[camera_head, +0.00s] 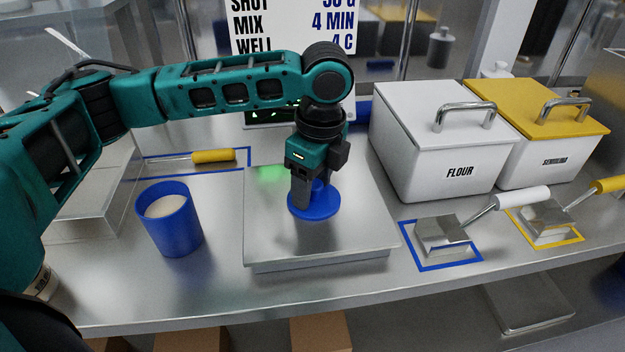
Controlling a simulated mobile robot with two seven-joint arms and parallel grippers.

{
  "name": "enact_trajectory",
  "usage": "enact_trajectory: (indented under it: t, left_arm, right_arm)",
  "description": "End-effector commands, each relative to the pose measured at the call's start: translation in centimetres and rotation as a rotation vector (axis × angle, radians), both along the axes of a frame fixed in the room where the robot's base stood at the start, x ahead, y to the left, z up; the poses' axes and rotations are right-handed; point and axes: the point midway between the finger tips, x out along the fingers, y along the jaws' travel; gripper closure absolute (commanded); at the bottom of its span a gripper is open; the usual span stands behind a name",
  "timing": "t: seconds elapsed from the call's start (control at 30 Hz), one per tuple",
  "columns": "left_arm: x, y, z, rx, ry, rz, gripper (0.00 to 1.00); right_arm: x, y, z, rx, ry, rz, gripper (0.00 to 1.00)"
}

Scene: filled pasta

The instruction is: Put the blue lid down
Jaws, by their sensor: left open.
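The blue lid (314,210) is a round disc with a raised knob. It appears to lie flat on the steel plate (360,225) in the middle of the bench. My left gripper (309,200) points straight down over the lid, open, with its fingers at the knob. One finger hides part of the knob, so I cannot tell whether they touch. A blue cup (175,232) stands uncovered to the left of the plate, with pale contents. My right gripper is not in view.
A white FLOUR bin (420,160) and a yellow-lidded SEMOLINA bin (545,150) stand at the back right. A white-handled scoop (450,235) and a yellow-handled scoop (545,220) lie before them. Another yellow-handled tool (213,156) lies behind the cup. The front bench edge (230,310) is clear.

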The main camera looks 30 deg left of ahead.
Motion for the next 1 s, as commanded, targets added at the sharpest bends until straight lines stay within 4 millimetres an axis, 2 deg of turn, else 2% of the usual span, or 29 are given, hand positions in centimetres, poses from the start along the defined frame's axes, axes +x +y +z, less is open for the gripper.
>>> enact_trajectory:
  t: [0.27, 0.37, 0.7, 0.83, 1.0]
  left_arm:
    - [0.0, 0.0, 0.5, 0.000, -0.002, 0.000, 0.42]
    - [0.1, -0.2, 2.1, -0.001, -0.003, 0.000, 0.42]
    - [0.0, -1.0, 9.4, -0.001, -0.004, 0.000, 0.42]
    - [0.0, -1.1, 11.1, -0.002, -0.002, 0.001, 0.42]
    - [-0.1, -1.2, 12.2, -0.001, 0.000, 0.001, 0.42]
  right_arm:
    - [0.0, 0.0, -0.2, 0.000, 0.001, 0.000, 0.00]
    - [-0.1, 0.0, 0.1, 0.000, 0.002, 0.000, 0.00]
    - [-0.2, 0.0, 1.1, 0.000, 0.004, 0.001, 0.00]
    - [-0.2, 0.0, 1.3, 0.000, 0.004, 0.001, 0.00]
    - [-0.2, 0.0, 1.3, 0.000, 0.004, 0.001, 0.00]
